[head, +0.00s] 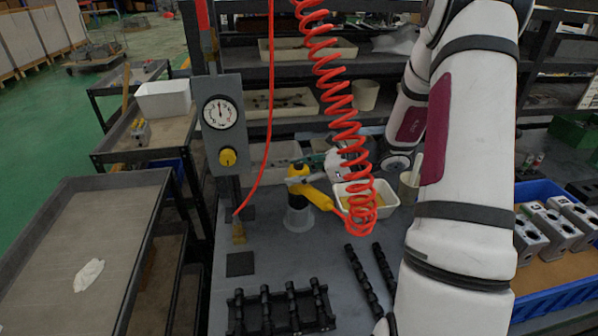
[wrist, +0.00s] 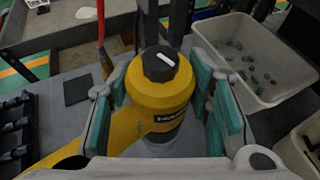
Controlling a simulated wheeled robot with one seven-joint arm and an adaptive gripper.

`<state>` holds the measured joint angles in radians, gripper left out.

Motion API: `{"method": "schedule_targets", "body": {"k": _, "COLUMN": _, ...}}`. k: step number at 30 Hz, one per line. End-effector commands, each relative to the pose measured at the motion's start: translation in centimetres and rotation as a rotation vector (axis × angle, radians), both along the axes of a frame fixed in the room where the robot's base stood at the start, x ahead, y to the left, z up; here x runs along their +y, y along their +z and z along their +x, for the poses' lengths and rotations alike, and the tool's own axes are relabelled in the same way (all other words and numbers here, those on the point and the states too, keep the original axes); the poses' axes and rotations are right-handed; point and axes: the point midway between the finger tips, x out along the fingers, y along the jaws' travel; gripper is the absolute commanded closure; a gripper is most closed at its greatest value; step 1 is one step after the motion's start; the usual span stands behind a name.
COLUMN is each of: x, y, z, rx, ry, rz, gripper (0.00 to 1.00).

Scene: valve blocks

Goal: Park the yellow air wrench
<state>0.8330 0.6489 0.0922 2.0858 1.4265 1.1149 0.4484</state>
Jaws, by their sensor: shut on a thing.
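The yellow air wrench (head: 297,172) stands upright on the bench, with its yellow handle (head: 319,198) pointing right and down. A red coiled hose (head: 340,110) hangs by the handle. The wrench's lower end is in or just above a grey cup-shaped holder (head: 298,217); I cannot tell how deep. In the wrist view the yellow body (wrist: 162,100) shows its black cap with a white mark. My gripper (head: 325,168), with teal finger pads, is shut on the wrench; in the wrist view its fingers (wrist: 160,95) stand either side of the body.
A gauge panel (head: 220,112) on a post stands left of the wrench. Black racks (head: 280,312) lie at the bench front. A white bin (wrist: 255,65) with small grey parts is behind. A blue crate (head: 550,250) with valve blocks is right. A dark square pad (head: 240,264) lies bare.

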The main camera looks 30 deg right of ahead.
Motion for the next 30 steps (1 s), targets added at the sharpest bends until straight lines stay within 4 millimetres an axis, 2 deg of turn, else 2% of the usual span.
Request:
{"method": "schedule_targets", "body": {"k": 23, "x": 0.01, "y": -0.65, "z": 0.06, "rx": -0.004, "ry": 0.001, "rz": 0.001, "gripper": 0.99}}
{"method": "schedule_targets", "body": {"k": 24, "x": 0.01, "y": -0.65, "z": 0.06, "rx": -0.004, "ry": 0.0, "rz": 0.001, "gripper": 0.5}}
{"method": "schedule_targets", "body": {"k": 27, "x": 0.0, "y": -0.67, "z": 0.05, "rx": -0.004, "ry": 0.0, "rz": 0.0, "gripper": 0.31}}
{"method": "schedule_targets", "body": {"k": 30, "x": 0.0, "y": -0.72, "z": 0.03, "rx": -0.003, "ry": 0.001, "rz": 0.0, "gripper": 0.31}}
